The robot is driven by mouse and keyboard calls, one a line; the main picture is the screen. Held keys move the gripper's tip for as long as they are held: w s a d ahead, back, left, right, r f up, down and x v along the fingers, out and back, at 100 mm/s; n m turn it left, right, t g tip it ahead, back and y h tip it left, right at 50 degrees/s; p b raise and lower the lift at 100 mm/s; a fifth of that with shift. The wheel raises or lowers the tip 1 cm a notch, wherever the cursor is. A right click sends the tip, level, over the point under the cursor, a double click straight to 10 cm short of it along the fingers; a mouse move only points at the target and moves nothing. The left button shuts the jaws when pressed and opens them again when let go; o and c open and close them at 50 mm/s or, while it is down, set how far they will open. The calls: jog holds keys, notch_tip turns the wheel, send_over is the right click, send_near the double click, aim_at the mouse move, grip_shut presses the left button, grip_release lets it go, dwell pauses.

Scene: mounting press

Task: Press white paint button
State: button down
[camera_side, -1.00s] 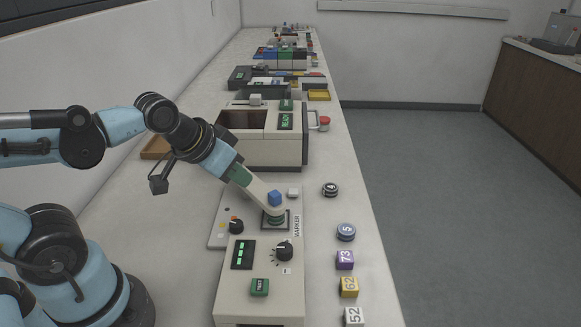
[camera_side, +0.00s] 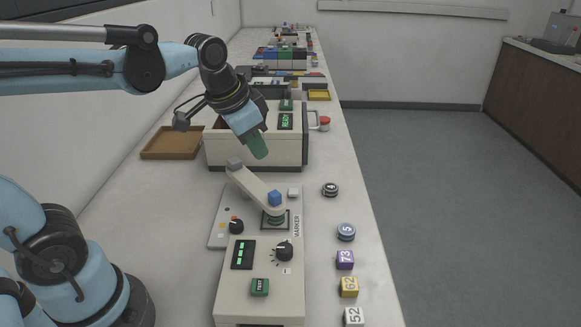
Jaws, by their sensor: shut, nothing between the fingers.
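The marker machine stands near the front of the bench, with a flat base plate (camera_side: 219,228). A small white button (camera_side: 293,192) sits at the plate's back right; I cannot tell whether it is the white paint button. My gripper (camera_side: 259,153) has green fingers, shut and empty. It hangs above and behind the lever, apart from it, in front of the beige box machine.
The beige box machine (camera_side: 255,151) with a green "READY" display stands behind. A brown tray (camera_side: 171,143) lies left of it. A control box (camera_side: 260,304) with a dial stands in front.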

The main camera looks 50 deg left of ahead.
aim_at(295, 191)
jog(key=w+a+m+g, duration=0.1)
jog(key=w+m+g, duration=0.3)
jog(key=w, duration=0.7)
jog(key=shift+f+m+g, duration=0.3)
jog(key=shift+f+m, duration=0.15)
jog(key=shift+m, duration=0.45)
jog(key=shift+w+a, duration=0.1)
notch_tip(295, 191, down, 14)
jog(key=shift+f, duration=0.1)
jog(key=shift+f, duration=0.95)
jog(key=shift+r, duration=0.15)
notch_tip(295, 191, up, 15)
